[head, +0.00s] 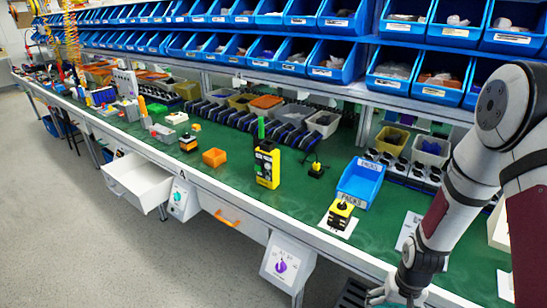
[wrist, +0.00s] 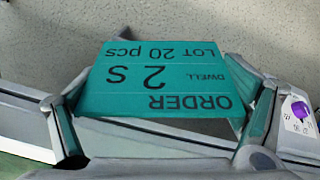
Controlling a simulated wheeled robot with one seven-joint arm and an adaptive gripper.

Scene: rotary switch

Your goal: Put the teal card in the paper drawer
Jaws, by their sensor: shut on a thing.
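My gripper (wrist: 160,132) is shut on the teal card (wrist: 155,80), which lies between its two fingers in the wrist view. The card shows upside-down black print: "ORDER", "DWELL", "2 S" and "LOT 20 pcs". A white drawer (head: 133,186) stands pulled out at the left and looks empty. Neither drawer has a readable paper label.
A switch box with a purple knob (head: 281,266) hangs on the bench front, and one with a teal knob (head: 178,198) hangs beside the open drawer. The green bench top (head: 225,175) holds a yellow device (head: 267,165) and a blue bin (head: 358,185).

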